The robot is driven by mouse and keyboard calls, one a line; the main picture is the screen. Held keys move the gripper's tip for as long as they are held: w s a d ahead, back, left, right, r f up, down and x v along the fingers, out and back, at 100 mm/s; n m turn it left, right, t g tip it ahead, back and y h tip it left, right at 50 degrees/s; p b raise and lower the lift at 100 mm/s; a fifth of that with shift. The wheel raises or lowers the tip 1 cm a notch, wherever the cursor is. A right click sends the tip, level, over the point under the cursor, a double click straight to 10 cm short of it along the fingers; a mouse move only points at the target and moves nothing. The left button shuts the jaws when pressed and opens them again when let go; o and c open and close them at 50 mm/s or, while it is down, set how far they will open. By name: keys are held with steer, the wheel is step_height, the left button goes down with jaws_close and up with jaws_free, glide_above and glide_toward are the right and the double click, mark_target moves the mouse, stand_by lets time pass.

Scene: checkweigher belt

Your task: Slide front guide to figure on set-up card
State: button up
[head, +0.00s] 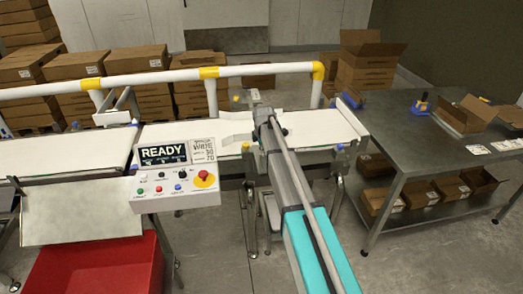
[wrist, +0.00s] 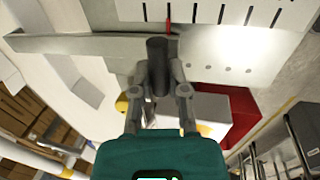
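In the wrist view the front guide (wrist: 80,43) is a long grey rail across the upper left, over the pale belt. A dark upright knob (wrist: 157,50) stands at its right end. My gripper (wrist: 158,70) has a finger on each side of this knob and looks closed on it. A plate with a row of dark slot marks (wrist: 215,42) lies beyond, with a red pointer (wrist: 168,20) near its left part. In the head view my gripper (head: 268,118) is over the belt's front edge, partly hidden by my arm. The set-up card (head: 203,149) is on the control panel; its small figures are hard to read.
The control panel (head: 177,178) with a READY display and red stop button stands left of my arm. A white rail with yellow joints (head: 208,73) runs behind the belt. A red bin (head: 95,265) is at front left. A grey table (head: 430,140) with boxes is at right.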

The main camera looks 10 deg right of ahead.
steer(key=o, duration=0.4)
steer(key=shift+a, duration=0.1)
steer(key=shift+r, duration=0.1)
